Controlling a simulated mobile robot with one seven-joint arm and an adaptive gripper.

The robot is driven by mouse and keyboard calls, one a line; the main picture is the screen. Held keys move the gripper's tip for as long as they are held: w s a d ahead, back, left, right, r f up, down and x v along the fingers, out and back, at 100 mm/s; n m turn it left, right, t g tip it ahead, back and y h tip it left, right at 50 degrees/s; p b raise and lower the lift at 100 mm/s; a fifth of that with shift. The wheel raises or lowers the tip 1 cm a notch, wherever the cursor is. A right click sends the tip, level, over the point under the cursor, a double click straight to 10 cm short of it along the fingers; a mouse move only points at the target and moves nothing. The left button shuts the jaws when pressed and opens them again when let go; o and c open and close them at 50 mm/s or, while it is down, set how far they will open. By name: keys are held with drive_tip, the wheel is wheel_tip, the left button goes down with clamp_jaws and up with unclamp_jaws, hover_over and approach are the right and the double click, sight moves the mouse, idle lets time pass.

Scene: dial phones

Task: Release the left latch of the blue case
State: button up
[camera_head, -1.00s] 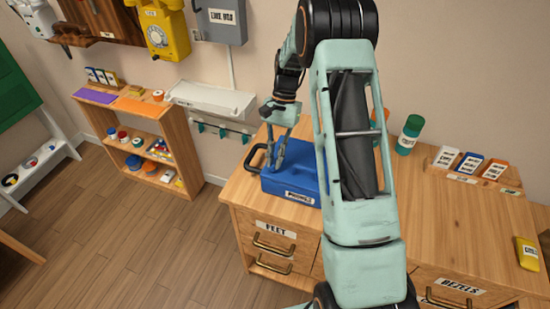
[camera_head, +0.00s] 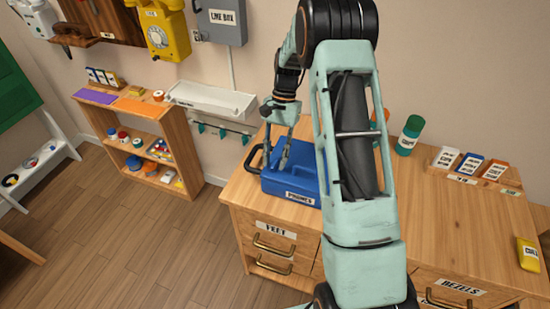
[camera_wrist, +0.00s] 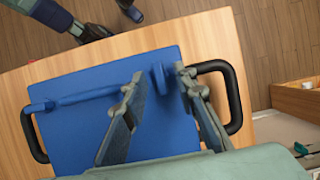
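The blue case (camera_head: 290,187) sits on the wooden desk, with a black handle (camera_head: 253,158) on its left end. In the wrist view the case (camera_wrist: 75,135) fills the middle, with a black handle (camera_wrist: 232,95) at each end. A raised blue latch piece (camera_wrist: 159,78) stands near the right-hand end. My gripper (camera_head: 276,160) is over the left part of the case. In the wrist view my gripper (camera_wrist: 157,78) is open, with its fingertips on either side of the latch piece. I cannot tell whether they touch it.
The wooden desk (camera_head: 455,225) carries a green bottle (camera_head: 409,136), a card tray (camera_head: 470,172) and a yellow item (camera_head: 527,253). A low shelf (camera_head: 150,145) stands to the left. A blue bar (camera_wrist: 75,98) lies along the case top.

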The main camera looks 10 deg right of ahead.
drive_tip(key=v, duration=1.1)
drive_tip(key=shift+r, duration=0.35)
drive_tip(key=shift+w, duration=0.15)
